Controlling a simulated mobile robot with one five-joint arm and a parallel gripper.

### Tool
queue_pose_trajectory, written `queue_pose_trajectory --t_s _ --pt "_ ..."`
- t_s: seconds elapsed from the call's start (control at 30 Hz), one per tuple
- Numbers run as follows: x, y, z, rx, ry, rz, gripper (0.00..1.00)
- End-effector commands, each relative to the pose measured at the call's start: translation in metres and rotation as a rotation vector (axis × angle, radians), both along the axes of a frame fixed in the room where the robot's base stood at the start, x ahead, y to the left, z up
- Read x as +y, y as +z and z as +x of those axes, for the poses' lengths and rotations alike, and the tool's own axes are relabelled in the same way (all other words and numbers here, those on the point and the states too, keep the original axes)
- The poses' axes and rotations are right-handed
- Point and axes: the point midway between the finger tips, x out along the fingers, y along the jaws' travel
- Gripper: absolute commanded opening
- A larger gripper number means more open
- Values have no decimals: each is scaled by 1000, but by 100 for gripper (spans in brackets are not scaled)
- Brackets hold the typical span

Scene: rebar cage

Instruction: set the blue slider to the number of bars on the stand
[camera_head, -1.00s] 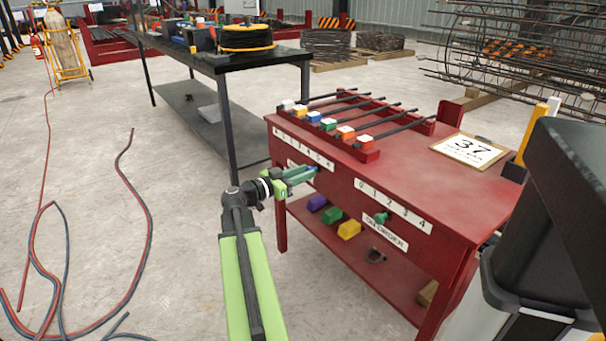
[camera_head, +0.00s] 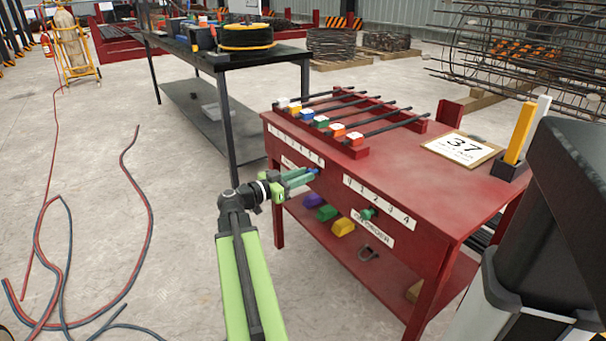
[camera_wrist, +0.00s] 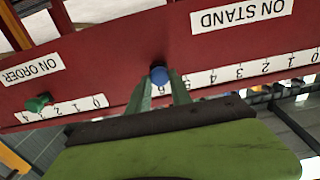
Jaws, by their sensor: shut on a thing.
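The blue slider (camera_wrist: 159,74) is a round knob on the red front panel of the bench. My gripper (camera_head: 311,174) is shut on it, with one green finger on each side in the wrist view. The stand (camera_head: 358,153) on the bench top holds several dark bars with coloured end caps, white, yellow, blue, green and orange (camera_head: 338,130).
A green knob (camera_head: 368,213) sits on the ON ORDER strip (camera_head: 380,202), to the right. Coloured blocks (camera_head: 326,212) lie on the lower shelf. A black table (camera_head: 225,60) stands behind; hoses lie on the floor at left.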

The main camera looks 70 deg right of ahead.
Motion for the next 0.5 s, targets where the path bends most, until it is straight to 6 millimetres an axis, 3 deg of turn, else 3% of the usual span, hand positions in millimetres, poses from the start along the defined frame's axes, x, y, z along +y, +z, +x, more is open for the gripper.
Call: queue_pose_trajectory --t_s 0.3,0.33,0.5 --pt "2 2 0 4 -8 -4 0" --pt "3 2 0 4 -8 -4 27" --pt "4 2 2 4 -4 -4 48"
